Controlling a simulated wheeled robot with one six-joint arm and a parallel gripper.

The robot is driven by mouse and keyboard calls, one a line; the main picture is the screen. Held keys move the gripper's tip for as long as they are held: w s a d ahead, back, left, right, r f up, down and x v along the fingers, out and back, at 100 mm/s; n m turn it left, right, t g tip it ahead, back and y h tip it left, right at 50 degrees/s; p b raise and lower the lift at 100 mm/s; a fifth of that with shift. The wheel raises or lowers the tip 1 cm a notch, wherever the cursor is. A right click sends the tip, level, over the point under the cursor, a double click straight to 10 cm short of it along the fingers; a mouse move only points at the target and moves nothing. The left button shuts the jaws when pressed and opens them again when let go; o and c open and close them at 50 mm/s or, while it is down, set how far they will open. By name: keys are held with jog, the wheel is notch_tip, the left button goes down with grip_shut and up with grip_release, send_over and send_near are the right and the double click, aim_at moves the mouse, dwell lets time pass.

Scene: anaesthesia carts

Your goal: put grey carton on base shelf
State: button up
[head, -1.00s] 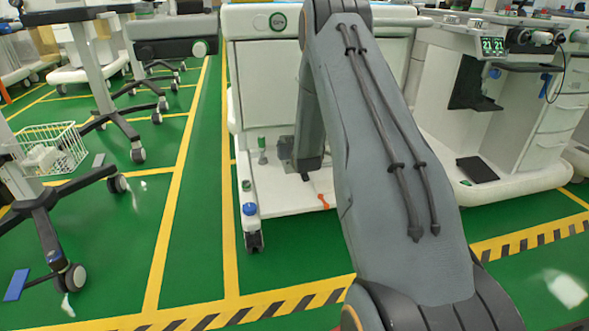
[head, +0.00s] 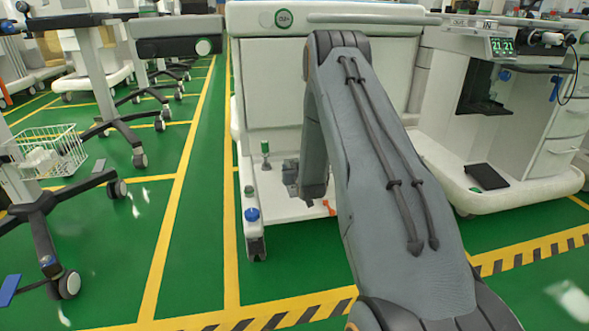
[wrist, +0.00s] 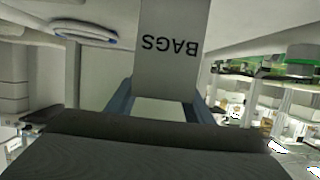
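A grey carton (wrist: 172,45) fills the middle of the wrist view, with the black word BAGS upside down on its face. My gripper (wrist: 163,100) has one blue-grey finger at each side of the carton's near end and appears shut on it. In the head view my arm hides most of the gripper and carton; only a small grey part shows left of the forearm, over the base shelf. The base shelf (head: 283,207) is the low white deck of the middle cart. Whether the carton touches the shelf cannot be told.
A green-topped bottle (head: 265,158) stands at the shelf's left back. A blue-topped post (head: 252,216) is at the front left corner, and an orange item (head: 328,207) lies near the front edge. Another cart (head: 500,185) stands right.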

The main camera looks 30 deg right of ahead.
jog(key=o, duration=0.4)
